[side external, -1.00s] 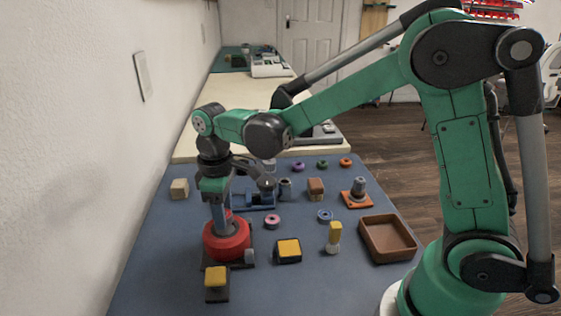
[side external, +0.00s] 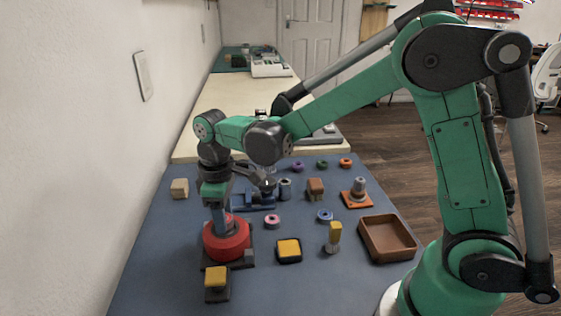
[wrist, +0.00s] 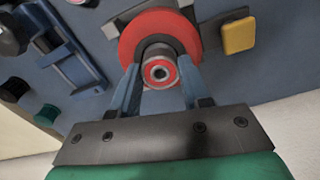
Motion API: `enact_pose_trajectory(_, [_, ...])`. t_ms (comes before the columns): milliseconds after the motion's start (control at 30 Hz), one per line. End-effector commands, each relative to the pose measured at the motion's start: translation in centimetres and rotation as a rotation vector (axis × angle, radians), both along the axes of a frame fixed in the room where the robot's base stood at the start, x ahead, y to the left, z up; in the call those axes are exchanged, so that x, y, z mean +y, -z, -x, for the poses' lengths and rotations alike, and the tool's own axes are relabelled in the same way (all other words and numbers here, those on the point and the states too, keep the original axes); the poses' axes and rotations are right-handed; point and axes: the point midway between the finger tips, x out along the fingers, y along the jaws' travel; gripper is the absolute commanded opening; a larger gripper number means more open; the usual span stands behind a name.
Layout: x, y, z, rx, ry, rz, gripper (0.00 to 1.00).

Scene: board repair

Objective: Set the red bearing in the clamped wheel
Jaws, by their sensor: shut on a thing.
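The red wheel (side external: 226,248) lies flat on a dark base (side external: 208,266) at the front left of the mat; it also shows in the wrist view (wrist: 192,32). A dark grey hub stands at its centre. My gripper (wrist: 160,76) is shut on the red bearing (wrist: 159,73), a small ring with a red face and metal middle. In the wrist view the bearing lines up with the hub, one finger on either side. In the side view my gripper (side external: 219,226) points down over the wheel's middle. Whether the bearing touches the hub or sits in it, I cannot tell.
A yellow-topped block (side external: 217,276) stands close in front of the wheel. A black and yellow block (side external: 288,249), a yellow-handled tool (side external: 334,236) and a brown tray (side external: 388,239) lie to the right. A blue fixture (side external: 258,200) stands behind. The mat's front right is clear.

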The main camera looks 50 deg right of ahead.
Motion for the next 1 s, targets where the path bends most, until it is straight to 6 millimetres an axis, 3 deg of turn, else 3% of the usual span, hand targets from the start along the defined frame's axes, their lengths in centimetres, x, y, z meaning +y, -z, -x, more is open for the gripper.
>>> enact_pose_trajectory(967, [0.0, 1.0, 0.0, 0.000, 0.000, 0.000, 0.00])
enact_pose_trajectory(1000, [0.0, 1.1, 0.0, 0.000, 0.000, 0.000, 0.47])
